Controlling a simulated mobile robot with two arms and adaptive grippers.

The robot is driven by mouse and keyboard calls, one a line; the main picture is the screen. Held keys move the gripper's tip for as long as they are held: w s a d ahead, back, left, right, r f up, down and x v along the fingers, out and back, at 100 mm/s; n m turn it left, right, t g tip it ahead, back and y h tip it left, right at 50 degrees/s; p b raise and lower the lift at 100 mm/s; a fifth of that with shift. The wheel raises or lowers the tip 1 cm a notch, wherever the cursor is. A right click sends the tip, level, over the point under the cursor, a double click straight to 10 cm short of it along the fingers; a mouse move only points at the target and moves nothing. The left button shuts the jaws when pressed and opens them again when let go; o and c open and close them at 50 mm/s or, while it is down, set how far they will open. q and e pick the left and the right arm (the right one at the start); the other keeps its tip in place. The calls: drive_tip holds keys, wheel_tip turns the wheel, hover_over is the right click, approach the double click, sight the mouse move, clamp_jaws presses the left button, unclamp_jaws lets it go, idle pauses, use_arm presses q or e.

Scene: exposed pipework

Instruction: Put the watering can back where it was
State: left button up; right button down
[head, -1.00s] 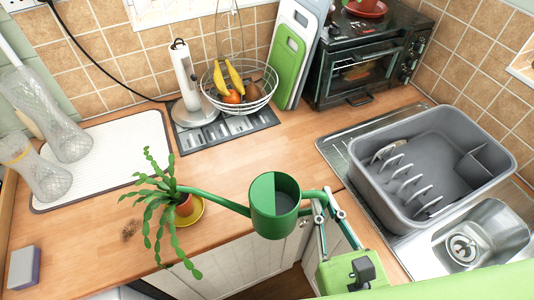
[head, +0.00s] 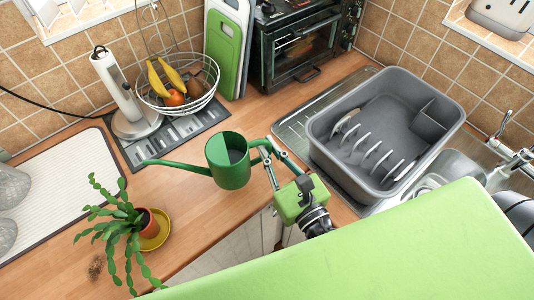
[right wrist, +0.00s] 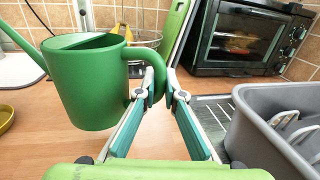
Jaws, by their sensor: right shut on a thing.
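The green watering can (head: 230,168) is upright, near the counter's front edge, its spout pointing left. In the right wrist view, the can (right wrist: 85,88) fills the left side. My right gripper (head: 270,152) is shut on the can's handle, at the can's right side. Its fingers also show in the right wrist view (right wrist: 160,88), with the handle between their tips. I cannot tell how high the can's base is above the counter. A trailing potted plant (head: 117,222) stands on a yellow saucer (head: 160,238), left of the can. My left gripper is not in view.
A wire fruit basket (head: 180,98) and a paper towel holder (head: 122,95) stand behind the can. A toaster oven (head: 302,45) is at the back. A grey dish rack (head: 385,130) stands right of my gripper. The wooden counter between can and oven is clear.

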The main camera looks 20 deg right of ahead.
drive_tip(key=shift+w+f, duration=0.4)
drive_tip(key=shift+f, duration=0.1)
drive_tip(key=shift+w+f, duration=0.1)
drive_tip(key=shift+f, duration=0.05)
drive_tip(key=f+b, duration=0.1)
drive_tip(key=w+f+b, duration=0.1)
drive_tip(key=f, duration=0.1)
drive_tip(key=shift+d+f, duration=0.1)
drive_tip(key=shift+f, duration=0.1)
drive_tip(key=shift+f+b, duration=0.35)
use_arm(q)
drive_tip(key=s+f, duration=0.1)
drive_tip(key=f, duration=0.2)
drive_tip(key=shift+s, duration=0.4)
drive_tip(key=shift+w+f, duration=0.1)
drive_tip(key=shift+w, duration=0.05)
use_arm(e)
drive_tip(key=shift+s, duration=0.1)
drive_tip(key=shift+f, duration=0.15)
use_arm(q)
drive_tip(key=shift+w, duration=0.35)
use_arm(e)
drive_tip(key=c, duration=2.1)
unclamp_jaws()
drive_tip(key=shift+c, duration=0.2)
